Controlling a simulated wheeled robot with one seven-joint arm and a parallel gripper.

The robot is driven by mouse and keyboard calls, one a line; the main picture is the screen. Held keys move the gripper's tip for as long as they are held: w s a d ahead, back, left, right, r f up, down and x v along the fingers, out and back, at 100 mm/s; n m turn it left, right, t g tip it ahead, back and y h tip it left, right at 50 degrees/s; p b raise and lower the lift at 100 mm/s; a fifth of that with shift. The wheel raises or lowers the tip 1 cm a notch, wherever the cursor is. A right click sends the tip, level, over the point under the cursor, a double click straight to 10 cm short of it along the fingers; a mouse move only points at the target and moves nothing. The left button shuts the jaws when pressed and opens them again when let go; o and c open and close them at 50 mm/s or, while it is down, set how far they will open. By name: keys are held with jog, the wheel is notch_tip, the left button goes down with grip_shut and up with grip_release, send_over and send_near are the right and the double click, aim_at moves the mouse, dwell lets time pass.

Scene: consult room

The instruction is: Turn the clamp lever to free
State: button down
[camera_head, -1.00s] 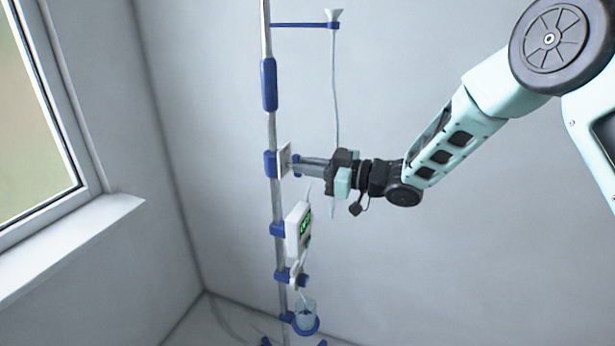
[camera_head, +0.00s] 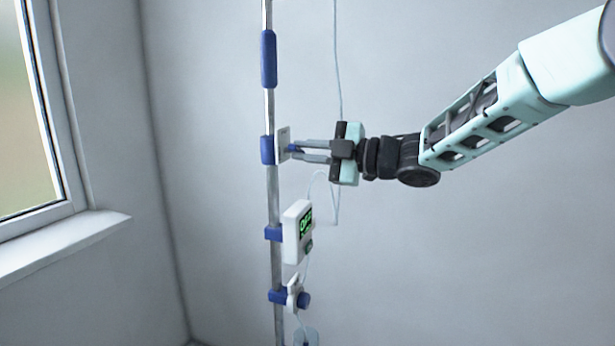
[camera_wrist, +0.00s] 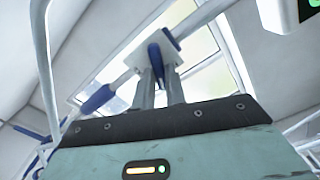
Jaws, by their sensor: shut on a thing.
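The clamp is a white plate (camera_head: 284,135) on a blue collar (camera_head: 267,150) around a grey pole. Its small blue lever (camera_head: 292,148) sits on the plate's right face, mostly hidden by my fingers. My gripper (camera_head: 300,152) reaches in level from the right and is shut on the lever, one finger above the other. In the wrist view the blue lever (camera_wrist: 156,52) stands between the two grey fingertips, in front of the white plate (camera_wrist: 128,58). I cannot tell the lever's exact angle.
Below on the pole (camera_head: 274,200) are a white box with a green display (camera_head: 298,232) and a white fitting with a blue knob (camera_head: 304,300). A thin tube (camera_head: 338,80) hangs behind my gripper. A window (camera_head: 35,110) is at left.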

jog(key=n+b, duration=0.1)
jog(key=b, duration=0.1)
jog(key=f+n+b, duration=0.1)
jog(key=n+b, duration=0.1)
jog(key=shift+r+n+b, duration=0.2)
jog(key=shift+n+b, duration=0.8)
jog(key=shift+b, duration=0.25)
jog(key=c, duration=1.4)
grip_release()
jog(key=shift+r, duration=0.1)
jog(key=shift+c, duration=0.2)
jog(key=b+v, duration=0.1)
jog(key=v, duration=1.6)
jog(key=shift+d+b, duration=0.2)
jog(key=shift+b, duration=0.1)
jog(key=shift+s, duration=0.1)
